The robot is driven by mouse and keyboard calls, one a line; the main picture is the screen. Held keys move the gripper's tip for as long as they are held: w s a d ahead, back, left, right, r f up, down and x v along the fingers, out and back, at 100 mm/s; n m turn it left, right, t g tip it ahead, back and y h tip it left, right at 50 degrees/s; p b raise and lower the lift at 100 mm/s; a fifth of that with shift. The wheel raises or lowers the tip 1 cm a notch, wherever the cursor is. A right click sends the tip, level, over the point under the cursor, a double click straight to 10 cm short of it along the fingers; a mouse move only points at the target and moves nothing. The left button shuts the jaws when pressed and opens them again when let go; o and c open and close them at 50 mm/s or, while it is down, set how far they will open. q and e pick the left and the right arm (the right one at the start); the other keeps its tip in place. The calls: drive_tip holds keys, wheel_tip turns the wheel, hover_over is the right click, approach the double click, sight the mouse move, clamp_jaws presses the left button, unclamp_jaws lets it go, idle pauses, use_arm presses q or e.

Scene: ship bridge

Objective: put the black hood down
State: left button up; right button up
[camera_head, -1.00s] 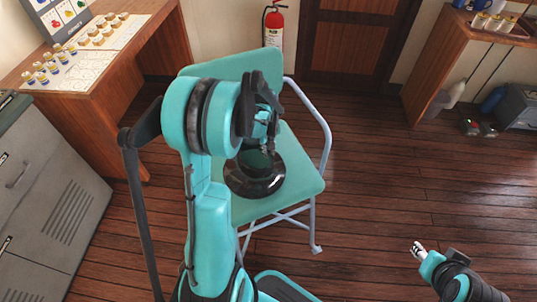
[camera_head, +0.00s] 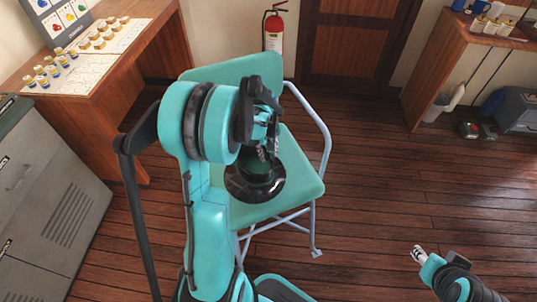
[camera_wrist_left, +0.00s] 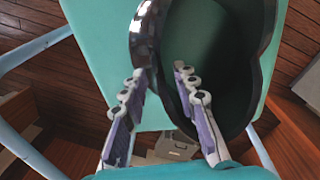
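The black hood (camera_head: 257,187) is a glossy, dark, rounded shell with an open middle. It rests on the seat of the teal chair (camera_head: 303,180). In the left wrist view the hood (camera_wrist_left: 262,25) fills the upper middle, and its dark wall runs between my finger pads. My left gripper (camera_head: 266,151) is just above the hood in the head view, partly covering it. In the left wrist view the fingers (camera_wrist_left: 157,77) stand apart around the hood's edge, not closed on it. My right gripper (camera_head: 418,254) is low at the right, away from the chair; its fingers look close together.
A wooden desk (camera_head: 120,75) with small bottles and jars stands at the left, above a grey cabinet (camera_head: 45,190). A red fire extinguisher (camera_head: 274,32) is behind the chair. A wooden shelf (camera_head: 440,60) is at the right. The floor right of the chair is clear.

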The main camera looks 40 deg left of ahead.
use_arm(q)
wheel_tip(320, 180, up, 10)
drive_tip(key=p, duration=0.3)
drive_tip(key=s+d+r+m+t, duration=0.3)
drive_tip(key=s+d+m, duration=0.3)
drive_tip(key=d, duration=0.3)
drive_tip(key=s+d+r+m+t, duration=0.3)
drive_tip(key=s+d+r+m, duration=0.2)
drive_tip(key=d, duration=0.4)
drive_tip(key=shift+s+d+r+m+t, duration=0.25)
drive_tip(key=shift+s+m, duration=0.25)
drive_tip(key=shift+s, duration=0.35)
drive_tip(key=shift+f, duration=0.15)
